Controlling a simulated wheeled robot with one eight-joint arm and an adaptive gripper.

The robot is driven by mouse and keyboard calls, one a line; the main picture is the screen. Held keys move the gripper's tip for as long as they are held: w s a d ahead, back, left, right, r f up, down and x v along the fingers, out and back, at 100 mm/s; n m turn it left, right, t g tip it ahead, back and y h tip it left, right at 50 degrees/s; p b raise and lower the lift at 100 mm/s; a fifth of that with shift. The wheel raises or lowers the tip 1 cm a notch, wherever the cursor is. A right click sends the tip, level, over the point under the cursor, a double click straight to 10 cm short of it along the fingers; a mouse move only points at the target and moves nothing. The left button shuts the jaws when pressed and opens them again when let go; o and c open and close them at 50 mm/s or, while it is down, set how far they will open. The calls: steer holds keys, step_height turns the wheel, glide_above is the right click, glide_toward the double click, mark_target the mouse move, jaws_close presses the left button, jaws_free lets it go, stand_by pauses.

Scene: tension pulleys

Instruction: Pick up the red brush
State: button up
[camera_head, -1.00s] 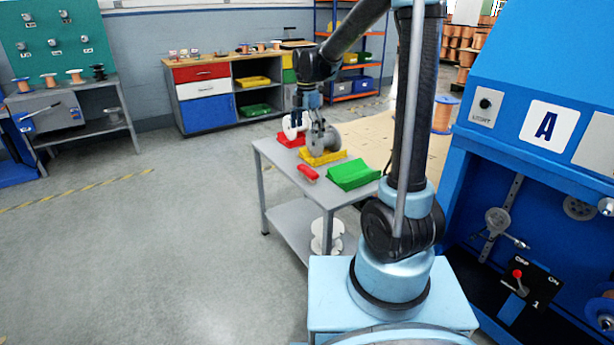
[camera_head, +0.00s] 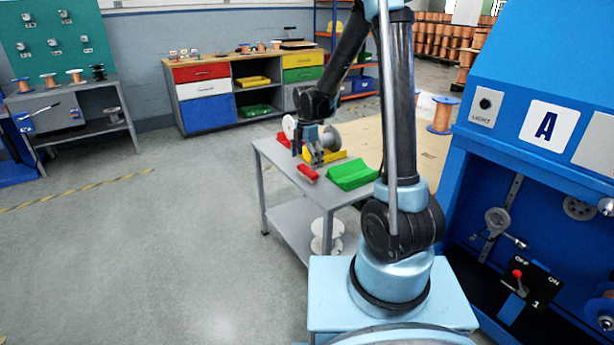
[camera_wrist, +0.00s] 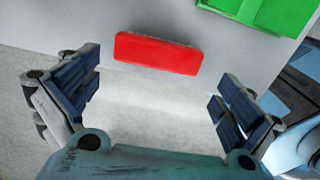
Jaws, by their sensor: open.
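The red brush (camera_head: 308,173) lies on the grey table (camera_head: 284,174) near its left front edge. In the wrist view the brush (camera_wrist: 158,53) is a plain red block, slightly tilted, ahead of the fingertips and between their lines. My gripper (camera_head: 318,158) is above the table, just behind the brush in the head view. In the wrist view my gripper (camera_wrist: 158,98) has its two fingers wide apart with nothing between them. It does not touch the brush. The underside of the brush is hidden.
A green tray (camera_head: 352,173) sits right of the brush; it also shows in the wrist view (camera_wrist: 262,10). A yellow tray (camera_head: 337,155) and a red tray (camera_head: 284,140) with spools are behind. A blue machine (camera_head: 540,100) stands at right. The floor at left is clear.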

mark_target(306, 170)
steer(key=shift+w+f, duration=0.15)
steer(key=shift+f, duration=2.45)
steer(key=shift+c, duration=0.2)
steer(key=c, duration=0.8)
